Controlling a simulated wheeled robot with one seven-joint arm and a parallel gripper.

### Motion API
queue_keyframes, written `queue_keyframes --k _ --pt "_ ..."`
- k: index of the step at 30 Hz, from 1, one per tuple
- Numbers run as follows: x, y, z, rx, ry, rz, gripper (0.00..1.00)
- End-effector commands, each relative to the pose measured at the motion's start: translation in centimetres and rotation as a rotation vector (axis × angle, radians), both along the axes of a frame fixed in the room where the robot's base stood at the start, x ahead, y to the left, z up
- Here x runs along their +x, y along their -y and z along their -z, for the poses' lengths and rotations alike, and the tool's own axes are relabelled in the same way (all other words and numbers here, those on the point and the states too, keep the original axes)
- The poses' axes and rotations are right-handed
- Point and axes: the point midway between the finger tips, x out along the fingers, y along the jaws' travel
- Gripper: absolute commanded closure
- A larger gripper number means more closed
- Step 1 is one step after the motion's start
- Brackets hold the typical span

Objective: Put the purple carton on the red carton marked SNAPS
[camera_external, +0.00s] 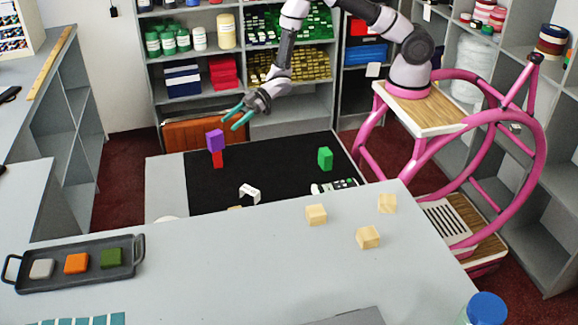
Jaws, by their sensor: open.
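The purple carton (215,140) sits on top of a red carton (217,160) on the black mat at its left side. The purple one looks slightly turned against the red one. Any marking on the red carton is too small to read. My gripper (234,117) is open and empty, with teal fingers, above and to the right of the purple carton and apart from it.
A green block (325,158) stands on the black mat (270,165) to the right. A white bracket-like object (250,193) and a remote-like item (335,187) are near the front. Wooden blocks (316,214) and a tray (80,264) rest on the near counter.

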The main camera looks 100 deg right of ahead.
Motion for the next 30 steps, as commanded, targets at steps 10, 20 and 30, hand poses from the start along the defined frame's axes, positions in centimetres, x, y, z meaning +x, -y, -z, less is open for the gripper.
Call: queue_keyframes --k 10,20,30 --pt "-0.4 2.2 -14.0 -0.093 -0.089 0.195 0.28" --pt "-9.8 2.3 -28.9 -0.072 -0.245 0.434 0.28" --pt "-26.4 -1.6 -37.4 0.102 -0.441 0.554 0.28"
